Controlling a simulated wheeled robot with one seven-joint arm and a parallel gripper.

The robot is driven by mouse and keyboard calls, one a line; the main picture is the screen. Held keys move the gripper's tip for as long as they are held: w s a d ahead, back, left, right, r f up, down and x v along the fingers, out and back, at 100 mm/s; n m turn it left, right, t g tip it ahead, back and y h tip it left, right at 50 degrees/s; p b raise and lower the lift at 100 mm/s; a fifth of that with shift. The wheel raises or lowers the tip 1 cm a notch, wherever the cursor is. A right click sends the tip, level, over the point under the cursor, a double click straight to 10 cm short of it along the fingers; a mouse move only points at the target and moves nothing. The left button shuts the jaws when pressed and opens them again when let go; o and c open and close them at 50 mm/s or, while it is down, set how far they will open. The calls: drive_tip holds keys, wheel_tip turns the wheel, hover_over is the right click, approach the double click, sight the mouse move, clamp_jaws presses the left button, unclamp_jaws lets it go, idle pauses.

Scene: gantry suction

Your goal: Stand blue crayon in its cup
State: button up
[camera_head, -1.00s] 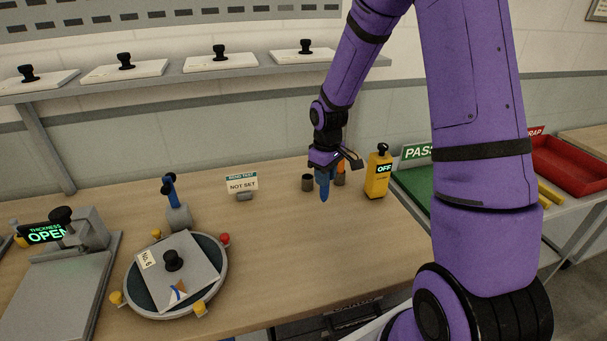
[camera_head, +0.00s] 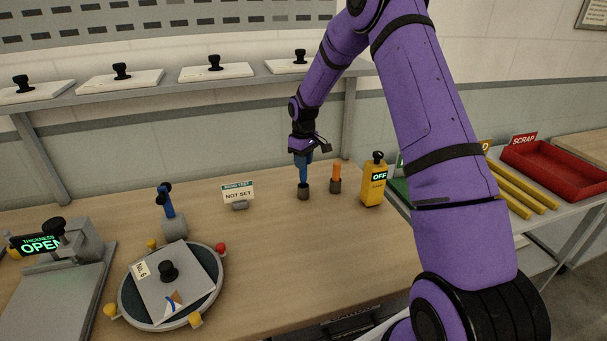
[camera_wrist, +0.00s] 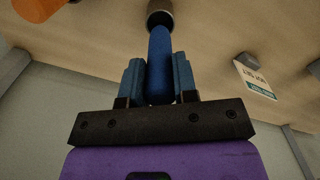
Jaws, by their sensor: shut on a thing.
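My gripper (camera_head: 303,161) points down and is shut on the blue crayon (camera_head: 303,174), which is upright. The crayon's lower end is at the mouth of the dark cup (camera_head: 303,194) on the bench. I cannot tell how far, if at all, the end is inside the rim. In the wrist view the blue crayon (camera_wrist: 160,62) lies between the two blue fingers, with its tip in line with the cup (camera_wrist: 160,10).
An orange crayon (camera_head: 336,171) stands in a second cup (camera_head: 335,187) just right. A yellow OFF device (camera_head: 373,187) stands beyond it. A NOT SET sign (camera_head: 238,194) is to the left. The bench (camera_head: 290,245) in front is clear.

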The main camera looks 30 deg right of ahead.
sight(304, 180)
drive_tip(key=shift+f, duration=2.5)
drive_tip(key=shift+f, duration=0.1)
drive_tip(key=o, duration=0.9)
